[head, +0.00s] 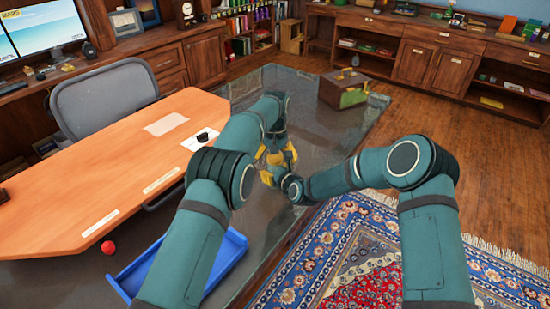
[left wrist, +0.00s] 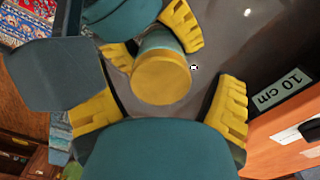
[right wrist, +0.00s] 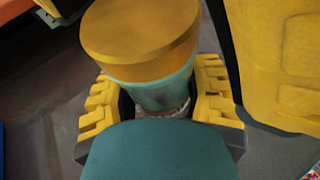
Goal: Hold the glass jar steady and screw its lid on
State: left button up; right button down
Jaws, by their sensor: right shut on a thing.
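The teal-tinted glass jar (right wrist: 160,92) stands upright with its wide golden-yellow lid (right wrist: 140,35) resting on top. I cannot tell whether the lid is threaded. My right gripper (right wrist: 157,98) is shut on the jar's body below the lid, one yellow finger on each side. In the left wrist view the lid (left wrist: 160,79) shows from above. My left gripper (left wrist: 163,108) is open, its fingers spread wide on both sides of the lid and apart from it. In the head view the left gripper (head: 276,153) is above the right gripper (head: 268,178); the arms mostly hide the jar.
A grey glassy table (head: 320,135) lies below the grippers. A wooden desktop (head: 110,165) with a "10 cm" card (left wrist: 283,90) is at left. A blue tray (head: 228,262), a red ball (head: 108,247) and a green-brown box (head: 345,90) stand around.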

pick_arm(q)
notch_tip(320, 180, up, 8)
jog(key=shift+f, duration=0.25)
dwell(0.5)
pick_arm(e)
jog(key=shift+c, duration=1.1)
grip_release()
jog(key=v, duration=1.2)
jog(key=shift+d, duration=0.1)
